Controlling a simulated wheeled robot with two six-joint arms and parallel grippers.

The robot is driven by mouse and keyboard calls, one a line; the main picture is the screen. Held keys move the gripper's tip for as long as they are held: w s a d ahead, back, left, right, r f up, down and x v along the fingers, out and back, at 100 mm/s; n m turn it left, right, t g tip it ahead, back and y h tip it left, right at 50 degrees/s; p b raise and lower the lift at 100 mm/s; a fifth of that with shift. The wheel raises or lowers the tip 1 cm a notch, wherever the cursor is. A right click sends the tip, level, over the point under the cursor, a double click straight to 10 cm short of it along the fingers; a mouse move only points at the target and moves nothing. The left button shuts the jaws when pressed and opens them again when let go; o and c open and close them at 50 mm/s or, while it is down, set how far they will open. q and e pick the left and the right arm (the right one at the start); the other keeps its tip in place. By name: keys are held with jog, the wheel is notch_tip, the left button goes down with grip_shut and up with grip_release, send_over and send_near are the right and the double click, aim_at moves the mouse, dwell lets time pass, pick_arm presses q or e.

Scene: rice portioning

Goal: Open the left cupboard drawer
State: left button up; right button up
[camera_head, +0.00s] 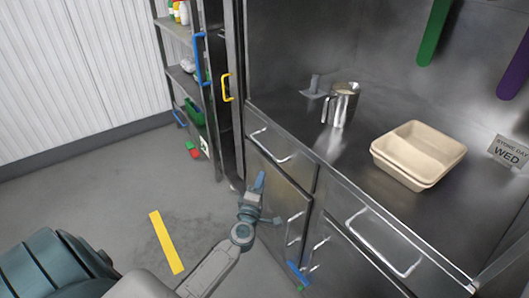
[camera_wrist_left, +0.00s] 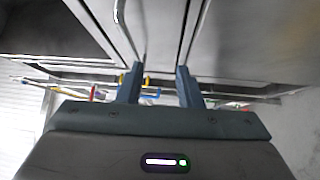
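The left cupboard drawer (camera_head: 297,164) is in the head view, just under the counter's left end. Its front looks flush, so it appears shut, and its bar handle (camera_head: 268,149) shows. My left gripper (camera_head: 259,182) is below that handle, in front of the cupboard door (camera_head: 285,195), and looks apart from the handle. In the left wrist view the two fingers of my left gripper (camera_wrist_left: 159,82) stand apart with nothing between them. Steel cupboard fronts (camera_wrist_left: 235,40) lie beyond the fingers there. I cannot tell whether a fingertip touches the door. My right gripper is in neither view.
The counter holds a metal jug (camera_head: 341,104), stacked beige trays (camera_head: 418,155) and a "WED." sign (camera_head: 509,152). Another drawer handle (camera_head: 384,243) is at the right. A shelf rack (camera_head: 186,80) stands at the left. The floor (camera_head: 110,190) has a yellow strip (camera_head: 166,241) and is mostly clear.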

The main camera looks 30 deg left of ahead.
aim_at(264, 147)
pick_arm(q)
jog(key=w+a+r+n, duration=0.1)
jog(key=w, duration=0.2)
jog(key=w+a+r+n+y, duration=0.1)
jog(key=w+a+r, duration=0.1)
jog(key=w, duration=0.1)
jog(key=w+a+r+n, duration=0.1)
jog(key=w+a+r, duration=0.1)
jog(key=w, duration=0.1)
jog(key=shift+w+r, duration=0.1)
jog(key=shift+w, duration=0.05)
jog(key=shift+w+a+r, duration=0.1)
jog(key=shift+w+a, duration=0.1)
jog(key=shift+w, duration=0.25)
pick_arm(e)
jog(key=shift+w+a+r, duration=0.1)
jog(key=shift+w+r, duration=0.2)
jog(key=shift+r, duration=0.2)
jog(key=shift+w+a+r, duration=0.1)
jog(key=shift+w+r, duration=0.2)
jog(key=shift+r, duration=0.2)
pick_arm(q)
grip_shut()
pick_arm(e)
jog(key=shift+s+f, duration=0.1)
